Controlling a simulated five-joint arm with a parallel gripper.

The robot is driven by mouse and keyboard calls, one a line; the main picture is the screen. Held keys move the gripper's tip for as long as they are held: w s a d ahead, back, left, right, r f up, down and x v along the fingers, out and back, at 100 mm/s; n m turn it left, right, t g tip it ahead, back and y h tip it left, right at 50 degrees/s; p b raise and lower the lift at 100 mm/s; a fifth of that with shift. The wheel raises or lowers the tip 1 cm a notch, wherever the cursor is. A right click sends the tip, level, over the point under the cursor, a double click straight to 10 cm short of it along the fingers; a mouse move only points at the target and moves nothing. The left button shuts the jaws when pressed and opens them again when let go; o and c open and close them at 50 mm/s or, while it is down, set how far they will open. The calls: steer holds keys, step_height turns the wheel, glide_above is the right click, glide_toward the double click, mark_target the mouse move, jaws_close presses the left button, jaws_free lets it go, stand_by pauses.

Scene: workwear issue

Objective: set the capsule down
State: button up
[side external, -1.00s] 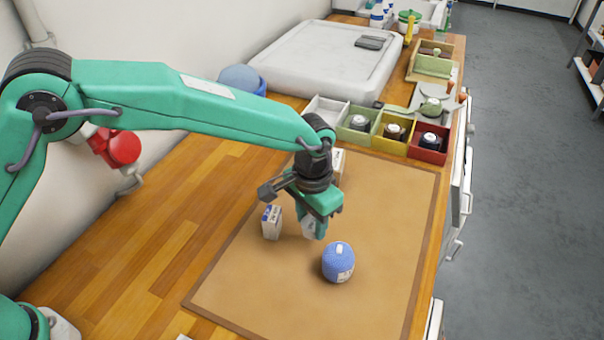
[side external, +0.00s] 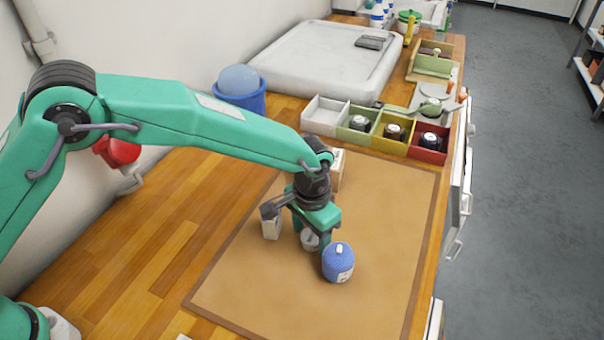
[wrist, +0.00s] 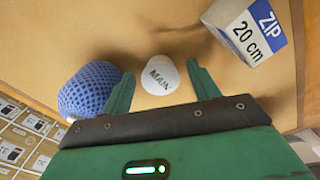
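The capsule, a small white rounded piece marked "MAIN", shows in the wrist view (wrist: 160,75) between the two green fingers, with a gap on each side. In the side view its pale body (side external: 310,241) is low between the fingers on the brown mat (side external: 250,290), partly hidden by them. My gripper (side external: 313,237) is open around the capsule, close above the mat. In the wrist view the gripper (wrist: 159,72) has its fingers spread and touching nothing that I can see.
A blue textured round item (side external: 338,263) stands close to the right of my gripper. A white "ZIP 20 cm" box (side external: 271,223) stands close to its left. Another box (side external: 338,170) is behind the wrist. Coloured compartments (side external: 370,146) line the back. The front mat is clear.

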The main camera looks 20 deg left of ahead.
mark_target(310, 236)
stand_by(0.3)
step_height(310, 236, up, 12)
steer(key=shift+r, duration=0.15)
stand_by(0.6)
stand_by(0.5)
